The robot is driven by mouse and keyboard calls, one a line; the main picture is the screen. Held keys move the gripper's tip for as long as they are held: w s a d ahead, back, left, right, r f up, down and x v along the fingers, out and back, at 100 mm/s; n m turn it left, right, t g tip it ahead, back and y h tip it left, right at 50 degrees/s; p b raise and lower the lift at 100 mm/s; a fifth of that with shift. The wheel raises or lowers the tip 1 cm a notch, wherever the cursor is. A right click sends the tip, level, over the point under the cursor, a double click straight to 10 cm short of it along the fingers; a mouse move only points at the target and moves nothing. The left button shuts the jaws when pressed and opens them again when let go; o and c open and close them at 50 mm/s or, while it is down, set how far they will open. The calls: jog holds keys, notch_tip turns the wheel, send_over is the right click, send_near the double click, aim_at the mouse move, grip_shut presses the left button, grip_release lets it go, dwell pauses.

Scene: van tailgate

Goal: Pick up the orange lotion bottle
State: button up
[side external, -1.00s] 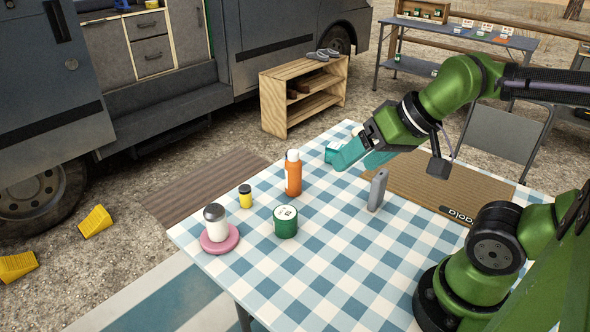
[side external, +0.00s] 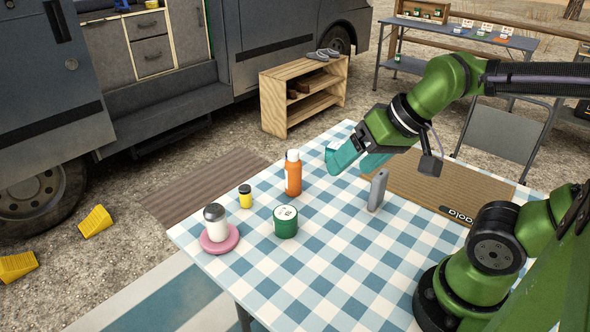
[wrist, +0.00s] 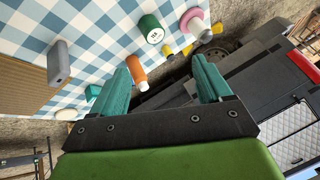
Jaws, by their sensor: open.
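The orange lotion bottle (side external: 293,178) with a white cap stands upright on the checkered table, left of my gripper in the side view. It also shows in the wrist view (wrist: 136,69), partly overlapped by my left finger there. My gripper (side external: 352,160) has teal fingers, is open and empty, and hangs above the table to the right of the bottle, apart from it. In the wrist view my gripper (wrist: 166,85) shows its two fingers spread wide.
A green tin (side external: 286,222), a small yellow jar (side external: 245,197) and a white shaker (side external: 215,222) on a pink disc (side external: 232,243) stand around the bottle. A grey upright object (side external: 377,190) stands below my gripper. A teal-and-white box (side external: 331,151) sits behind.

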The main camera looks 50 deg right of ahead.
jog(key=w+d+f+g+h, duration=0.1)
jog(key=w+d, duration=0.2)
jog(key=w, duration=0.4)
jog(key=w+d+f+g+h, duration=0.1)
jog(key=w+d, duration=0.1)
jog(key=w, duration=0.4)
jog(key=h, duration=0.2)
send_near(295, 160)
jog(key=x, duration=0.6)
jog(key=shift+w+d+f, duration=0.1)
jog(key=shift+w+d, duration=0.15)
jog(key=shift+x, duration=3.05)
jog(key=shift+s, duration=0.1)
jog(key=shift+c, duration=0.2)
jog(key=c, duration=1.2)
jog(key=shift+o, duration=0.2)
